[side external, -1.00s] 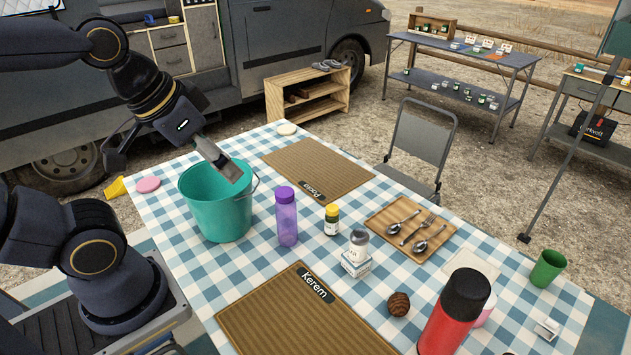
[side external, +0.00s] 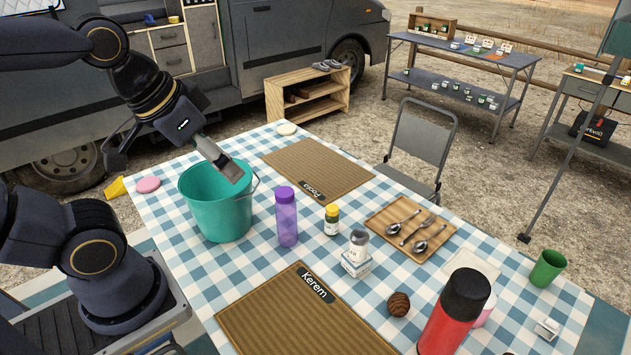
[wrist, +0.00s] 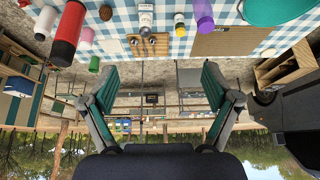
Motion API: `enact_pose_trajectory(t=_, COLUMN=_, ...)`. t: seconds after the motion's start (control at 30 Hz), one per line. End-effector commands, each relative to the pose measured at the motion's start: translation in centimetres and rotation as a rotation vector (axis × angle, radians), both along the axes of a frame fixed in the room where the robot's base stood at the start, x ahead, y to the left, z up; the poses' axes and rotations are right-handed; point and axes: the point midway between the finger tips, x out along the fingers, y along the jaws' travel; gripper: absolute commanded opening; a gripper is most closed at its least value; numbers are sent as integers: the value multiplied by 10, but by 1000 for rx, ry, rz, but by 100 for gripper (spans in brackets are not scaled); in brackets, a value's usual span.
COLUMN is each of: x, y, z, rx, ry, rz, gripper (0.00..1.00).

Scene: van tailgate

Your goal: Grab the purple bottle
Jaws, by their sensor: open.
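The purple bottle (side external: 287,218) stands upright on the checked tablecloth, just right of the teal bucket (side external: 217,208). In the wrist view the purple bottle (wrist: 204,16) shows at the top, right of centre, with the teal bucket (wrist: 275,10) to its right. My gripper (side external: 175,160) is above and behind the bucket, up and left of the bottle and apart from it. In the wrist view my gripper (wrist: 160,88) has its two fingers spread wide with nothing between them.
Right of the bottle stand a yellow-capped bottle (side external: 331,220), a salt shaker on a box (side external: 356,262) and a cutlery tray (side external: 399,237). A red flask (side external: 455,315) stands at the front right. Woven placemats (side external: 318,168) lie behind and in front.

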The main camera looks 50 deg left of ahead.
Motion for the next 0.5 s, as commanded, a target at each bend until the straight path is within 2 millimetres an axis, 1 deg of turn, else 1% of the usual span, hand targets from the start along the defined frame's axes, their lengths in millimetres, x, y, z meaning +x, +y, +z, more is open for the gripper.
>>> enact_pose_trajectory(t=0.23, x=0, y=0, z=0, rx=0, ry=-2, rz=0, gripper=90)
enact_pose_trajectory(t=0.33, x=8, y=0, z=5, rx=-1, ry=-43, rz=3, gripper=90)
enact_pose_trajectory(t=0.37, x=13, y=0, z=9, rx=-1, ry=-71, rz=4, gripper=90)
enact_pose_trajectory(t=0.43, x=33, y=1, z=19, rx=-2, ry=-141, rz=9, gripper=90)
enact_pose_trajectory(t=0.5, x=59, y=7, z=19, rx=-2, ry=-175, rz=35, gripper=90)
